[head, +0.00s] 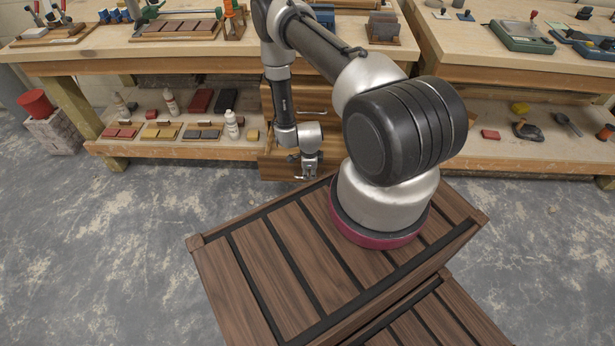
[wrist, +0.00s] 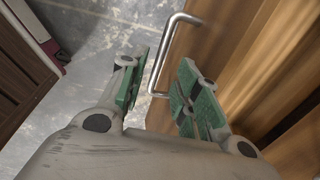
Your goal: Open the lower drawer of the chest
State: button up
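The wooden chest (head: 318,97) stands under the workbench, partly hidden behind my arm. Its front low down carries a metal bar handle (wrist: 163,60), seen in the wrist view beside the brown wooden front (wrist: 225,40). My gripper (head: 309,173) is low in front of the chest in the head view. In the wrist view its two green-padded fingers are apart, one on each side of the handle bar. A gap shows between the bar and the pads, so the gripper does not appear to hold it. The drawer edges are mostly hidden; I cannot tell how far the lower drawer stands out.
A bench shelf (head: 140,145) with bottles and coloured blocks is left of the chest. Another shelf (head: 560,155) with tools is to the right. A red tub (head: 36,103) stands at the far left. The grey floor (head: 130,230) in front is clear.

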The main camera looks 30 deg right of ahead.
jog(key=shift+w+d+f, duration=0.1)
jog(key=shift+w+f, duration=0.05)
jog(key=shift+f, duration=0.85)
jog(key=shift+w+d+f, duration=0.1)
jog(key=shift+w+f, duration=0.05)
jog(key=shift+f, duration=0.8)
jog(key=shift+c, duration=0.2)
grip_shut()
